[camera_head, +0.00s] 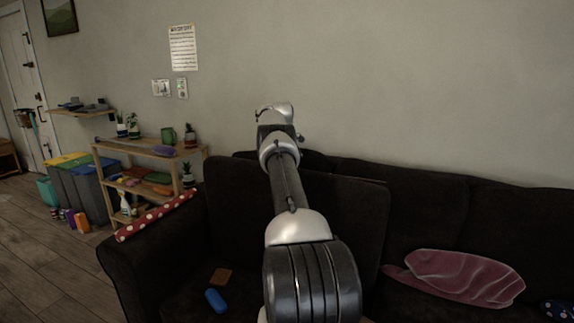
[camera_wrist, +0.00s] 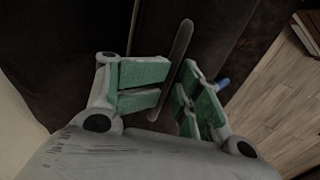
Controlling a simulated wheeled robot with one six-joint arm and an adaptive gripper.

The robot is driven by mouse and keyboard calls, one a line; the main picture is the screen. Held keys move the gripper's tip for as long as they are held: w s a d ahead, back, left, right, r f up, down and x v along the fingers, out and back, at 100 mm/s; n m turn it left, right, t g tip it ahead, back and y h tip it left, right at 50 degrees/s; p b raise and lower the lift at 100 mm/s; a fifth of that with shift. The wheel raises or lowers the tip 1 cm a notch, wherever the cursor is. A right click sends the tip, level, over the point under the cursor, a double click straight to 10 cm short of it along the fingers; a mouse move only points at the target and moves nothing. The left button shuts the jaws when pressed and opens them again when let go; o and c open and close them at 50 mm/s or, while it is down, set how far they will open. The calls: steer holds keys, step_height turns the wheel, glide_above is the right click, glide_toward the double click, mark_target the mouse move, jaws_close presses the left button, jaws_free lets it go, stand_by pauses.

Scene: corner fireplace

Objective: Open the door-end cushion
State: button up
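The dark sofa's door-end back cushion (camera_head: 238,215) stands upright at the left end, partly hidden behind my arm. In the wrist view, a dark surface, apparently the sofa, fills the upper middle, with a long, narrow grey-brown bar (camera_wrist: 178,55) in front of it. My gripper (camera_wrist: 175,90) is open there, its green-padded fingers on either side of the bar's lower part. I cannot tell whether either pad touches the bar. In the head view my arm reaches over the sofa towards the wall, and the fingertips are hidden.
A blue item (camera_head: 215,300) and a brown block (camera_head: 220,276) lie on the left seat. A pink cushion (camera_head: 458,277) lies to the right. A red spotted cloth (camera_head: 156,215) covers the sofa arm. A shelf (camera_head: 140,150) and bins (camera_head: 85,190) stand left; floor beyond is open.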

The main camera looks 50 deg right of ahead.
step_height(320, 180, up, 7)
steer(key=a, duration=0.1)
steer(key=shift+s+a, duration=0.15)
steer(key=shift+s, duration=0.05)
stand_by(0.5)
steer(key=w+a+r+t, duration=0.1)
steer(key=a+r, duration=1.4)
steer(key=s+a+r+m, duration=0.1)
steer(key=s+a+r, duration=0.2)
steer(key=a, duration=0.3)
steer(key=s+a+r+t, duration=0.1)
steer(key=s+a+r, duration=0.2)
steer(key=a, duration=0.2)
steer(key=s+a+r+m, duration=0.1)
steer(key=s+a+r, duration=0.25)
steer(key=a, duration=0.25)
steer(key=s+a, duration=0.8)
steer(key=s, duration=0.1)
steer(key=s+a+f, duration=0.3)
steer(key=s+f, duration=0.1)
steer(key=s, duration=0.3)
steer(key=s+a+f+m+t+y, duration=0.1)
steer(key=s+a+f, duration=0.2)
steer(key=s, duration=0.4)
steer(key=s+a+f+m, duration=0.1)
steer(key=s+a+f, duration=0.3)
steer(key=s, duration=0.4)
steer(key=shift+f+t+y, duration=0.4)
steer(key=shift+f, duration=0.35)
